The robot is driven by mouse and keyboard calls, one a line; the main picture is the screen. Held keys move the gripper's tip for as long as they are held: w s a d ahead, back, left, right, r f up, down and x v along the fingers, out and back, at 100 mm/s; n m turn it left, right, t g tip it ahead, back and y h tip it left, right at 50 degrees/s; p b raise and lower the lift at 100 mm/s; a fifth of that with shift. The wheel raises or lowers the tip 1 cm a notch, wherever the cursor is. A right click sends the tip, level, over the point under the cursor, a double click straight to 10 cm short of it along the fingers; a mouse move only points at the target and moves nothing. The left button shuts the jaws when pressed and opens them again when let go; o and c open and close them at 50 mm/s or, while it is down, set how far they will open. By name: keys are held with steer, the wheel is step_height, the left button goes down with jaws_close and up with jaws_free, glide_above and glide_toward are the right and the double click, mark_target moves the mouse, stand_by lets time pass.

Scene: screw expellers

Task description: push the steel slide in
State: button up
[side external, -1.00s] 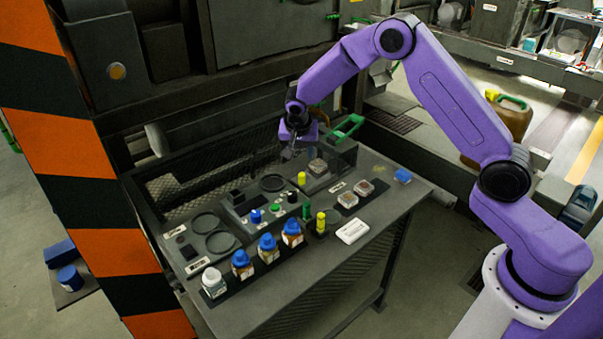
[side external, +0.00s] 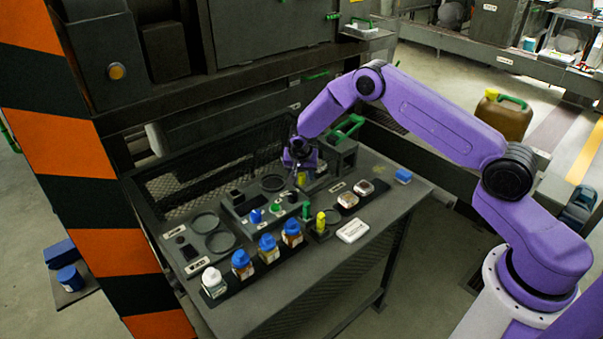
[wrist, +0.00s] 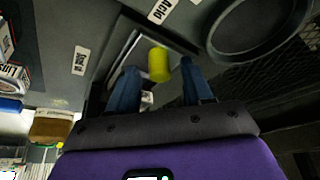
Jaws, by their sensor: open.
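The steel slide (wrist: 128,50) shows in the wrist view as a grey metal plate with a pale edge, partly hidden by my fingers. A yellow knob (wrist: 158,65) stands on or beside it; I cannot tell how they join. My gripper (wrist: 157,80) is open, with one blue-grey finger on each side of the yellow knob. Contact with the knob cannot be made out. In the side view my gripper (side external: 302,172) is low over the back of the bench and hides most of the slide and knob.
Blue-capped bottles (side external: 268,247) and a white-capped bottle (side external: 214,281) stand along the bench front. A round black recess (side external: 272,183) lies left of my gripper and a green-handled block (side external: 345,145) behind it. Two small sample trays (side external: 356,193) sit to the right.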

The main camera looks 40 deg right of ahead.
jaws_close()
steer(key=shift+d, duration=2.25)
jaws_free()
steer(key=v, duration=1.7)
steer(key=shift+r, duration=0.2)
steer(key=shift+a, duration=0.1)
